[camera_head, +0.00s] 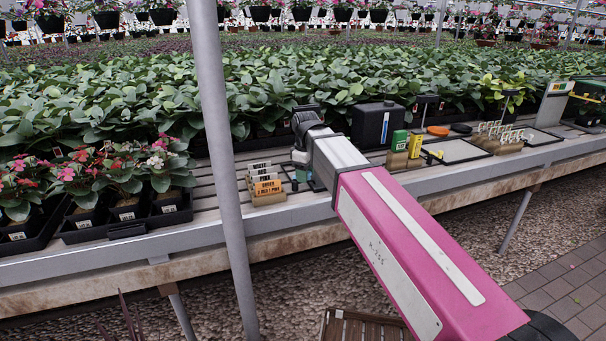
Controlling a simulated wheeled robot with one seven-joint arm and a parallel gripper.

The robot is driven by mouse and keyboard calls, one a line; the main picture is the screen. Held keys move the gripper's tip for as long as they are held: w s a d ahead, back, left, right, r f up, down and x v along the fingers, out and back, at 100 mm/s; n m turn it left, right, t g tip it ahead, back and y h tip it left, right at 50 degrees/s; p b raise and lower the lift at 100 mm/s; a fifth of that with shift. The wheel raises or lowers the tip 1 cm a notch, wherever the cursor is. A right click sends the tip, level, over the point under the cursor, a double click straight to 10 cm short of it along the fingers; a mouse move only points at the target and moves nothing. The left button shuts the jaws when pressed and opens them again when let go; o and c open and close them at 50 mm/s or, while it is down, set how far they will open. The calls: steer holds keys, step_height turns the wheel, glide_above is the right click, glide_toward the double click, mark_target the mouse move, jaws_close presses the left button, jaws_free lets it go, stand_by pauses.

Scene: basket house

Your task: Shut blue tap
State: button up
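I cannot make out a blue tap in the head view. A black tank (378,124) with a blue-and-white strip on its front stands on the bench, just right of my arm's far end. My pink arm (425,245) reaches from the lower right over the bench edge and hides part of the bench. Its dark wrist (306,124) bends down at the far end. My gripper (299,157) is at most partly visible there, and its fingers are hidden, so its opening does not show.
A slatted bench (220,220) runs across the view. Labelled wooden blocks (265,186) stand left of my arm. Green and yellow packets (400,140) and trays stand to the right. Potted flowers (120,185) fill the left. A grey post (218,130) rises in front of the bench.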

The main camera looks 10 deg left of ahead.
steer(key=shift+s+a, duration=0.25)
steer(key=shift+s, duration=0.8)
steer(key=shift+s+a, duration=0.25)
steer(key=shift+s, duration=0.8)
steer(key=shift+w, duration=0.35)
step_height(320, 180, up, 7)
steer(key=shift+d, duration=0.1)
stand_by(0.8)
